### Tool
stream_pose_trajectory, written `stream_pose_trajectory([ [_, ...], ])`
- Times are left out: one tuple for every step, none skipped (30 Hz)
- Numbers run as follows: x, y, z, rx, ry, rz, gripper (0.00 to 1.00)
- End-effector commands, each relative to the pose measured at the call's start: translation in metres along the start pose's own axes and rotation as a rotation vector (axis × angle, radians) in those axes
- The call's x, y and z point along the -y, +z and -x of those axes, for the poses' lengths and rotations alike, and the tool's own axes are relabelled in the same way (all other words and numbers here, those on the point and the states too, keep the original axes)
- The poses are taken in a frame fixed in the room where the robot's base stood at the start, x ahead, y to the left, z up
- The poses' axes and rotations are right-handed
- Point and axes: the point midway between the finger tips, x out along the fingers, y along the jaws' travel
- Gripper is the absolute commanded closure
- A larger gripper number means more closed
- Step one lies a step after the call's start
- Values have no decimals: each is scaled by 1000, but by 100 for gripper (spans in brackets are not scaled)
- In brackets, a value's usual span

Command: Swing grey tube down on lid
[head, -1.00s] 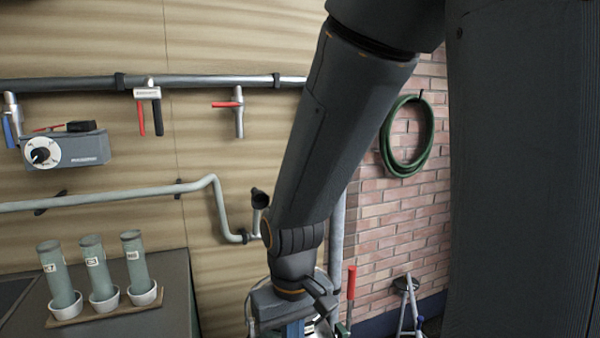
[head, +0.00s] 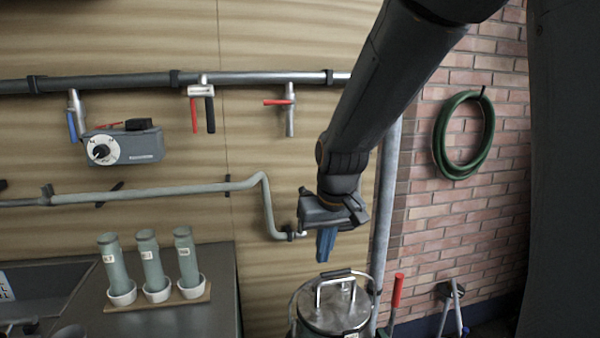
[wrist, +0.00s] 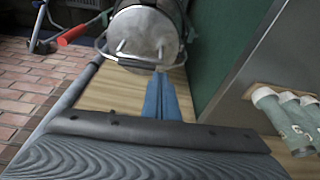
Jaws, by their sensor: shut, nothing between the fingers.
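A grey-green pipe (head: 180,191) runs along the wood wall, bends down and ends in a joint behind my gripper; any tube beyond that joint is hidden there. My gripper (head: 326,258) points down with its blue fingers together and empty, just right of the joint and above the churn. The fingers show in the wrist view (wrist: 160,98), pointing towards the lid. The round metal lid (head: 328,318) sits on the churn below, with a black-gripped handle; it also shows in the wrist view (wrist: 143,32). The fingers are apart from the lid.
Three labelled grey-green cylinders (head: 150,262) stand in white cups on a board on the left counter (head: 190,322). A thick vertical pipe (head: 386,200) and a red-handled lever (head: 397,290) stand right of the churn. A green hose (head: 440,140) hangs on the brick wall.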

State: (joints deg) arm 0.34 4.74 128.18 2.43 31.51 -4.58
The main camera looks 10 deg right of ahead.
Motion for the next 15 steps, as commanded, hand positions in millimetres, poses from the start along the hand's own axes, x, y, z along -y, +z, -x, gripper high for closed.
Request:
stream_pose_trajectory([
  [-1,-40,22,-58,0,8,100],
  [-2,-60,33,-90,0,16,100],
  [-2,-87,46,-132,1,24,100],
  [-3,-105,56,-161,2,29,100],
  [-4,-121,66,-188,2,36,100],
  [-4,-141,78,-221,3,42,100],
  [-5,-154,85,-242,4,46,100],
  [-5,-166,93,-262,5,50,100],
  [-5,-180,102,-285,6,55,100],
  [-6,-188,108,-300,7,59,100],
  [-6,-194,112,-311,8,61,100],
  [-6,-202,116,-323,8,63,100],
  [-6,-205,119,-330,9,65,100],
  [-6,-208,121,-335,9,66,100],
  [-6,-210,122,-339,10,67,100],
])
